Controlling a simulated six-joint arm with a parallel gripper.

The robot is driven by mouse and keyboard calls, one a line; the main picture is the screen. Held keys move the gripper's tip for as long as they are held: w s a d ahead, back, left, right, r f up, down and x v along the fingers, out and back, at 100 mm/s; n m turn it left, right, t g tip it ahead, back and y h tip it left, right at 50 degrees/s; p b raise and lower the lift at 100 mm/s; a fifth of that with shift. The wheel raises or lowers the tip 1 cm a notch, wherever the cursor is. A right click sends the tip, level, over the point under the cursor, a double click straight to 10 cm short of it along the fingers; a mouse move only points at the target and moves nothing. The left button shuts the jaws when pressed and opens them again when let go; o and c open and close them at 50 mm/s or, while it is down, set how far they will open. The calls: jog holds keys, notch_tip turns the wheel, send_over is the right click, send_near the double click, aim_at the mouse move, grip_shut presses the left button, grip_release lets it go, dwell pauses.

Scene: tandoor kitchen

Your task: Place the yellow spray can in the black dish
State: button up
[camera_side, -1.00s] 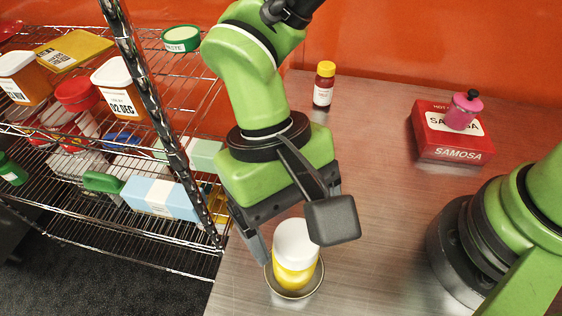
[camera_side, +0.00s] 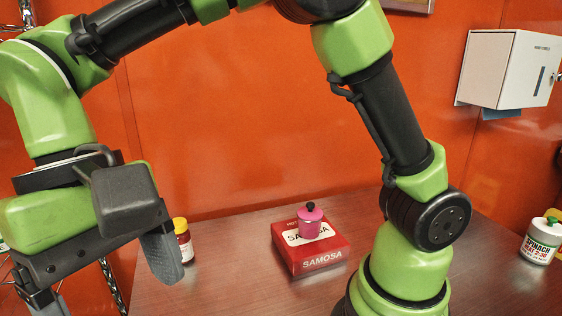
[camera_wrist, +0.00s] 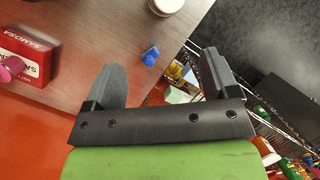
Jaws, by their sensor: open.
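My gripper (camera_side: 108,285) is raised at the left of the side view, fingers spread. In the wrist view my gripper (camera_wrist: 165,78) is open with nothing between its fingers. The yellow spray can and the black dish are outside the side view now. A pale round thing (camera_wrist: 167,5) is cut off by the top edge of the wrist view, apart from my fingers. It may be the white-topped can or the dish; I cannot tell which.
A red samosa box (camera_side: 310,258) carries a pink lidded pot (camera_side: 310,222). A yellow-capped bottle (camera_side: 184,240) stands behind my finger. A spinach jar (camera_side: 538,240) stands far right. A small blue thing (camera_wrist: 150,55) lies near the table edge; a wire rack stands beyond it.

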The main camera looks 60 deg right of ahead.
jog(key=d+r+m+t+y, duration=0.2)
jog(key=d+r+t, duration=0.3)
jog(key=d, duration=0.6)
jog(key=s+d+r+m+t+h, duration=0.1)
jog(key=s+d+t, duration=0.4)
jog(key=s+d, duration=0.2)
jog(key=shift+d+r+m+t, duration=0.2)
jog(key=shift+d+m+t, duration=0.15)
jog(key=shift+d, duration=0.55)
